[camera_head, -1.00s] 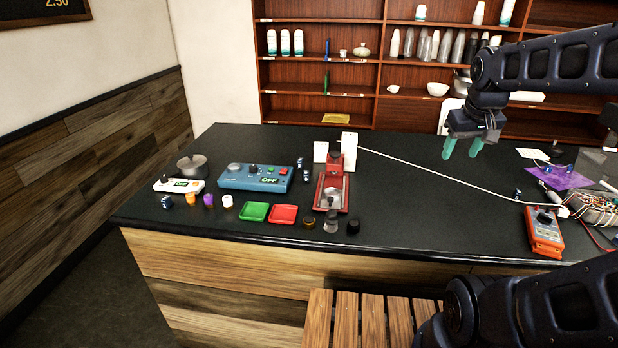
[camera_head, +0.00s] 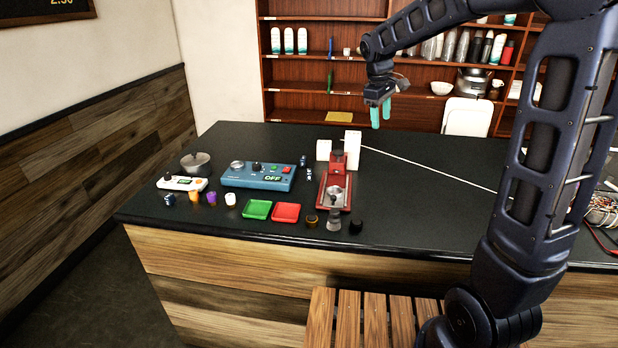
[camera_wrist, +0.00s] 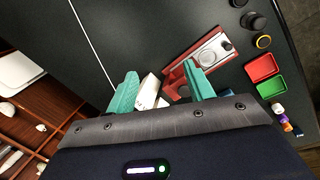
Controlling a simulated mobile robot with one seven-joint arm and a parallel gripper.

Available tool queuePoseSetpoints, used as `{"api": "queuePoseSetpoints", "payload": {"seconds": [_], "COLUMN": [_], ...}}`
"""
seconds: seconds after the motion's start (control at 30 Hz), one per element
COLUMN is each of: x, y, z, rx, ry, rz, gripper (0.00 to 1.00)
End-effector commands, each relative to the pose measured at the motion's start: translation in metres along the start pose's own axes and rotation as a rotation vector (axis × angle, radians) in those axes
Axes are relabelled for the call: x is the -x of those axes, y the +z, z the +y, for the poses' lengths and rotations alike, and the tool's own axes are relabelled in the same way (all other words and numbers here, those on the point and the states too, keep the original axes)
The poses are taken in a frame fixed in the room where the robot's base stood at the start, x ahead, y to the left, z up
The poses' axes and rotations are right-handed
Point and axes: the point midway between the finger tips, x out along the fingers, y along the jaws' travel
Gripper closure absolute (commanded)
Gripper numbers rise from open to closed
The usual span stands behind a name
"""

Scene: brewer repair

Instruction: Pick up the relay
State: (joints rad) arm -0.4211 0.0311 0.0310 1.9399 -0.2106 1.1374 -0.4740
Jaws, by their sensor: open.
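My gripper (camera_head: 380,114) is open and empty, with teal fingers pointing down, high above the back of the black counter. It also shows in the wrist view (camera_wrist: 160,78), with the white blocks (camera_wrist: 147,92) and the red press-like device (camera_wrist: 206,57) seen between and beyond the fingers. I cannot tell for certain which thing is the relay. Small dark parts with light marks stand right of the blue control box: one at the back (camera_head: 303,160) and one in front of it (camera_head: 309,173). A similar small dark part (camera_head: 169,199) lies at the left front.
The blue box (camera_head: 258,177), green tray (camera_head: 257,209), red tray (camera_head: 286,213), small knobs and the red device (camera_head: 322,190) crowd the left and middle counter. A pale cable (camera_head: 430,169) runs right from the white blocks. Shelves (camera_head: 300,73) stand behind. My arm hides part of the right side.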

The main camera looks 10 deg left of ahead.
Motion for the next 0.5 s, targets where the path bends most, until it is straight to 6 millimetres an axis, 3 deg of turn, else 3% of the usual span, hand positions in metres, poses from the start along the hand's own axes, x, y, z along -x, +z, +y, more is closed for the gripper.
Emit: {"api": "queuePoseSetpoints", "payload": {"seconds": [0.1,0.5], "x": [-0.013,-0.067], "y": [-0.042,-0.171], "z": [-0.004,-0.038], "rx": [0.102,0.433], "ry": [-0.002,-0.001], "rz": [-0.031,-0.131], "gripper": [0.47,0.47]}}
